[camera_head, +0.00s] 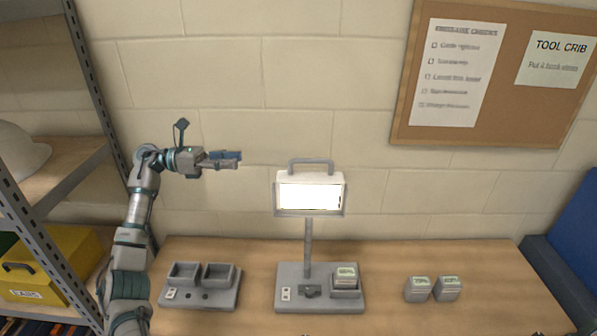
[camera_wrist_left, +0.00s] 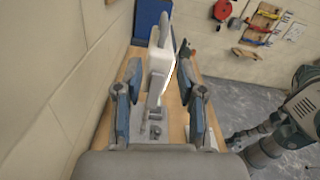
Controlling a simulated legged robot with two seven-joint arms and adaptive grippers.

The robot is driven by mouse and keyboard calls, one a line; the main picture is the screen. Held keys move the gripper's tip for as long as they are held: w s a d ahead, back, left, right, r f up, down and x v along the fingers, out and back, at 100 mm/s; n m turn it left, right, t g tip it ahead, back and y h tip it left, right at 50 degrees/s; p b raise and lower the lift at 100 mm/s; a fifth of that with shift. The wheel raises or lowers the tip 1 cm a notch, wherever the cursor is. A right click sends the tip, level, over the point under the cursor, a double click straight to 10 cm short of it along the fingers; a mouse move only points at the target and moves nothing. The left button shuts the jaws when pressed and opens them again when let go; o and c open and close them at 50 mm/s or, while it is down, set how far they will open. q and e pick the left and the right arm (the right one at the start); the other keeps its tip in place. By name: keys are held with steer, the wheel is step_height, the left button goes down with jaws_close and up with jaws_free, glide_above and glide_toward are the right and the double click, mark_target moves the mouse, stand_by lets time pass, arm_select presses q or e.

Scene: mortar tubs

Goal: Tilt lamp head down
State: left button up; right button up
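The work lamp has a white head (camera_head: 311,190) with a bright lit panel facing forward and a grey handle (camera_head: 310,162) on top. It stands on a grey post (camera_head: 308,245) above a grey base (camera_head: 290,296). My left gripper (camera_head: 232,159) is in the air left of the lamp head, a little higher, pointing at it and apart from it. In the left wrist view its two fingers are spread with nothing between them (camera_wrist_left: 160,108), and the lamp head (camera_wrist_left: 158,68) shows beyond, in the gap. Part of my other arm shows at right there; its fingers are unclear.
A grey charger with two empty bays (camera_head: 202,283) stands left of the lamp base. A battery pack (camera_head: 345,277) sits on the base; two more packs (camera_head: 432,289) lie to the right. A metal shelf (camera_head: 75,120) with a yellow box (camera_head: 50,262) borders the left.

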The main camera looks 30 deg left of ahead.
arm_select(q)
glide_toward(292, 161)
steer(key=d, duration=0.1)
steer(key=x, duration=0.2)
steer(key=p+x, duration=0.1)
steer(key=x, duration=0.3)
steer(key=shift+w+a, duration=0.15)
steer(key=shift+w, duration=0.3)
steer(key=p+x, duration=0.1)
steer(key=x, duration=0.4)
steer(key=shift+w+f, duration=0.2)
steer(key=shift+w, duration=0.05)
steer(key=shift+d+r, duration=0.1)
steer(key=shift+d, duration=0.5)
steer(key=shift+a, duration=0.15)
steer(key=c, duration=0.5)
steer(key=shift+w+a, duration=0.1)
steer(key=shift+a, duration=0.1)
jaws_close()
arm_select(e)
steer(key=s, duration=0.2)
steer(key=s+d, duration=0.1)
steer(key=shift+s+r, duration=0.1)
steer(key=shift+r, duration=0.3)
